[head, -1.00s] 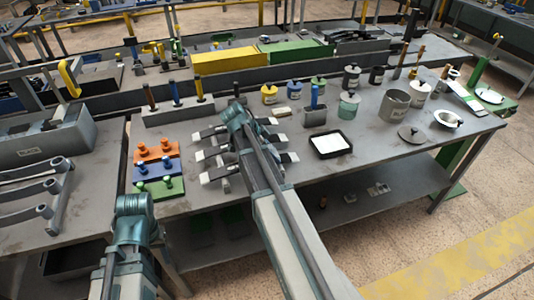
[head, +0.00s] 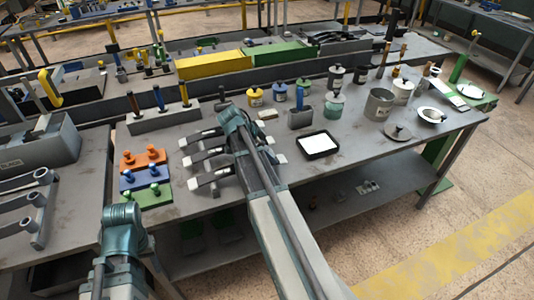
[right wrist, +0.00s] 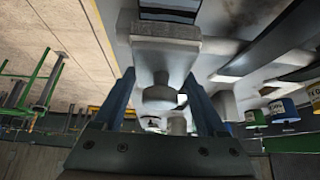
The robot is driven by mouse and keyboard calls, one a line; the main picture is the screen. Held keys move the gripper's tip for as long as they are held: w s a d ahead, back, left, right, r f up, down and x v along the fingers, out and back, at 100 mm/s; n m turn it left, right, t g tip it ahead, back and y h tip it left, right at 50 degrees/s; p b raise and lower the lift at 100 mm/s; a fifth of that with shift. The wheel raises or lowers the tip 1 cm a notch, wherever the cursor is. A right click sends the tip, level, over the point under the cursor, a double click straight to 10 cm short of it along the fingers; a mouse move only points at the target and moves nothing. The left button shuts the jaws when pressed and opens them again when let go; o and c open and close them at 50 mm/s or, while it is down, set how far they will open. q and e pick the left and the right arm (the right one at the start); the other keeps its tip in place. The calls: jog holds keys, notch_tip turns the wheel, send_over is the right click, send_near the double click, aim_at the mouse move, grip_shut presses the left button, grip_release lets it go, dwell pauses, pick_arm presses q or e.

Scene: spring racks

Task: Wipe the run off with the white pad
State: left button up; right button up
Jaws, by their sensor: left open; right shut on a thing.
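My right gripper (right wrist: 163,88) is shut on the knob of a pale block in the right wrist view, which I take to be the white pad (right wrist: 165,48). The block lies just beyond the blue fingers. In the head view my right arm's teal joint covers the gripper and the pad. That arm reaches over the dark leaf springs with white ends (head: 205,157). My left gripper (head: 122,218) is low at the left, in front of the bench, its fingers not clear. I cannot pick out the run in either view.
A black tray with a white inside (head: 303,146) lies right of my right arm. Orange, blue and green knobbed blocks (head: 140,158) lie left. Several lidded pots (head: 255,97) and a grey bucket (head: 379,104) stand behind and right. The bench's front right is bare.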

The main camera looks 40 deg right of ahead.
jog(key=shift+r+p, duration=2.95)
jog(key=shift+r, duration=0.05)
notch_tip(320, 180, up, 3)
jog(key=p, duration=0.3)
jog(key=shift+r, duration=0.1)
jog(key=shift+w+a+f+b, duration=0.25)
jog(key=shift+a+f+b, duration=0.7)
jog(key=shift+f+b, duration=0.2)
jog(key=shift+w+a+f+b, duration=0.2)
jog(key=shift+a+f+b, duration=0.75)
jog(key=shift+f+b, duration=0.25)
jog(key=shift+w+a+f+b, duration=0.25)
jog(key=shift+a+f+b, duration=0.7)
jog(key=shift+f+b, duration=0.2)
jog(key=shift+f+b, duration=0.9)
jog(key=shift+b, duration=0.05)
